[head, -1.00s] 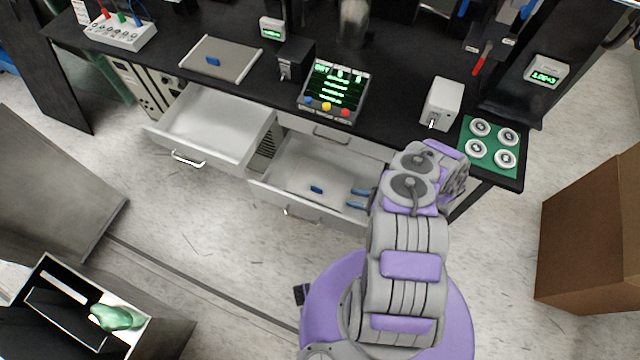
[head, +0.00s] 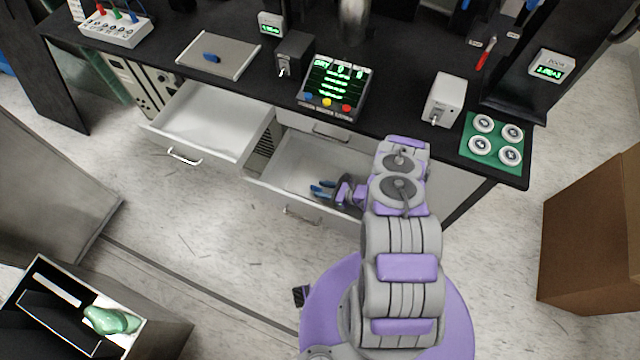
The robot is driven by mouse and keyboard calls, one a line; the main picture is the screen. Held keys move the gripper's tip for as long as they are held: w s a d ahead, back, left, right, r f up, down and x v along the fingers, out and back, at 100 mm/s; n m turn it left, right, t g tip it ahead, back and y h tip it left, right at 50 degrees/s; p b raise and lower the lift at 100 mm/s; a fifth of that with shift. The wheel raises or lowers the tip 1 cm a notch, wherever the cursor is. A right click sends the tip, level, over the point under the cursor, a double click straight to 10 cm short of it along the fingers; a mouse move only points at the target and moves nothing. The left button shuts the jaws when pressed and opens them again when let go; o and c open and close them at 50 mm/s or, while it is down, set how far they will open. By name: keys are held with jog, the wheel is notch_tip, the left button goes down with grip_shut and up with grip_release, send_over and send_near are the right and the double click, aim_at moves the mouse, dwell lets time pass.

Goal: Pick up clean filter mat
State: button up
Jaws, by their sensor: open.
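A pale mat (head: 290,173) appears to lie in the open lower right drawer, hard to tell from the drawer floor. Its small blue tab is at or between my gripper's fingertips and cannot be made out clearly. A similar grey mat (head: 235,62) with a blue tab (head: 211,57) lies on the black bench top.
The open left drawer (head: 205,122) looks empty. The bench (head: 400,100) holds a control panel (head: 335,85), a white box (head: 446,98) and a green tray with white discs (head: 494,141). A bin (head: 60,310) with a green item is at lower left; a brown carton (head: 595,230) is right.

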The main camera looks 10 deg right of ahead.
jog(key=shift+w+a+f, duration=0.1)
jog(key=shift+w+a, duration=0.1)
jog(key=shift+d, duration=0.1)
grip_shut()
